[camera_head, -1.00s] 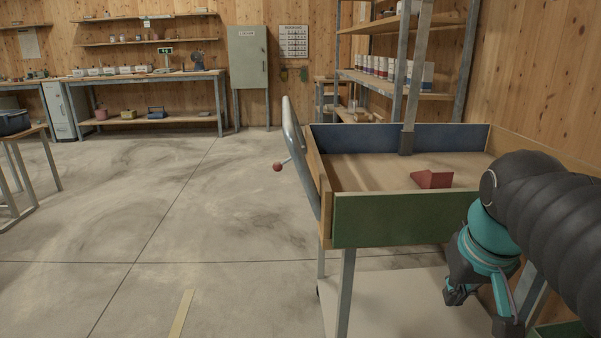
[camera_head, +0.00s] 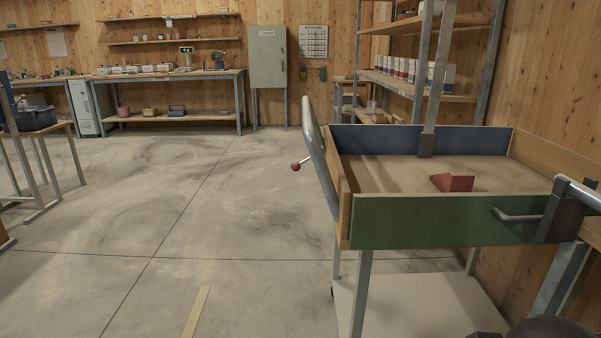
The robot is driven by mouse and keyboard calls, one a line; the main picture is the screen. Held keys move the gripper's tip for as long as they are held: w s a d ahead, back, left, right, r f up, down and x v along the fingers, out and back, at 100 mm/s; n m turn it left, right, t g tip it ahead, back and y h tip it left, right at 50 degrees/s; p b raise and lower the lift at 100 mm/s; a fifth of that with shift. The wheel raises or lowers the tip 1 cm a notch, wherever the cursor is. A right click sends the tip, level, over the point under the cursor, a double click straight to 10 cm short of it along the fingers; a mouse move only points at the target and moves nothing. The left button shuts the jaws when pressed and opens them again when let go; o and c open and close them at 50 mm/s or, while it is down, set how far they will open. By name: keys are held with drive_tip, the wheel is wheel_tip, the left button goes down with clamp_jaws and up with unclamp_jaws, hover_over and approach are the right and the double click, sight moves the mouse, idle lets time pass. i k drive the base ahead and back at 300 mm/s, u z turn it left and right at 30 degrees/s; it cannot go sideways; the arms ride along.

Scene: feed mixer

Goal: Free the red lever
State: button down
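A lever with a red ball knob (camera_head: 295,166) sticks out to the left of a wheeled cart (camera_head: 440,222), by its bent metal tube handle (camera_head: 320,155). Its short rod runs towards the tube; the far end of the rod is hard to make out. A red wedge-shaped block (camera_head: 452,182) lies on the cart's tray floor, apart from the walls. I cannot tell what, if anything, holds the lever. My gripper's fingers do not show; only a dark part of my arm shows at the bottom right edge.
A dark clamp-like block (camera_head: 562,210) with a grey handle sits at the green front board's right end. A metal post (camera_head: 431,80) rises behind the tray. Shelving (camera_head: 415,80) and a wooden wall stand at the right. The floor left of the cart is clear.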

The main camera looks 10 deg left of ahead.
sight(295, 167)
drive_tip(key=u, duration=1.55)
drive_tip(key=i, duration=0.9)
drive_tip(key=z, duration=0.65)
